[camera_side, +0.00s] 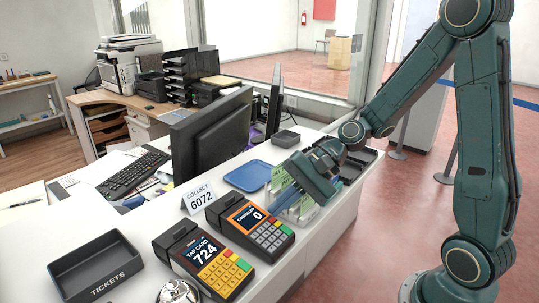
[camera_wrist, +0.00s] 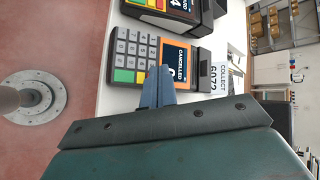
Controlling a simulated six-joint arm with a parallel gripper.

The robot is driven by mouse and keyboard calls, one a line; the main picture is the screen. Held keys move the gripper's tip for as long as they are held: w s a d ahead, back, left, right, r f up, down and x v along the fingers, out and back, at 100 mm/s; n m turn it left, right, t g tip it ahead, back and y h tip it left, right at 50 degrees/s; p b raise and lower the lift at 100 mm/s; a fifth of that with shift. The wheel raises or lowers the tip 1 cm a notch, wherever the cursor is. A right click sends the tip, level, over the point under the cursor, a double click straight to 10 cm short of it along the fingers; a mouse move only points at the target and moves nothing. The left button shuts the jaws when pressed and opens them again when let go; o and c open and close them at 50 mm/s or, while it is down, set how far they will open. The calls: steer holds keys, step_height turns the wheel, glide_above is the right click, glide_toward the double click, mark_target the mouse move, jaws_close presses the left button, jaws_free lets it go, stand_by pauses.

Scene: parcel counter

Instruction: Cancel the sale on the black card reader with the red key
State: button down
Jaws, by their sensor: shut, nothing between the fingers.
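A dark card reader with grey keys (camera_side: 262,224) stands on the counter. Its orange screen reads CANCELLED with a 0, and coloured keys, red, yellow and green, run down its right side. The same reader shows in the wrist view (camera_wrist: 135,45), with the screen partly behind my fingers. A second dark reader (camera_side: 203,262) with yellow keys shows TAP CARD 724 to its left; part of it shows at the top of the wrist view. My gripper (camera_side: 279,207) is shut and empty, its fingertips close to the right side of the grey-key reader. I cannot tell whether they touch it.
A COLLECT 6072 sign (camera_side: 199,196) stands behind the readers. A blue tray (camera_side: 248,176) and a clear holder with green leaflets (camera_side: 281,180) are close to my gripper. A TICKETS tray (camera_side: 97,266) and a bell (camera_side: 178,292) are at the front left. A monitor (camera_side: 213,133) stands behind.

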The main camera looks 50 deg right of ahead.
steer(key=shift+r, duration=0.15)
steer(key=shift+s+r, duration=0.2)
steer(key=shift+r, duration=0.55)
steer(key=shift+s+r, duration=0.15)
steer(key=shift+r, duration=0.65)
steer(key=shift+s+r, duration=0.2)
steer(key=shift+r, duration=0.55)
steer(key=shift+s, duration=0.1)
steer(key=s+d+r+n+h, duration=0.3)
steer(key=s+n+h, duration=0.1)
steer(key=s, duration=0.3)
steer(key=s+d+r+n+h, duration=0.2)
steer(key=s+d+n+h, duration=0.2)
steer(key=s+n, duration=0.3)
steer(key=shift+s+r+n+t+h, duration=0.3)
steer(key=shift+s+r+h, duration=0.15)
steer(key=shift+s, duration=0.35)
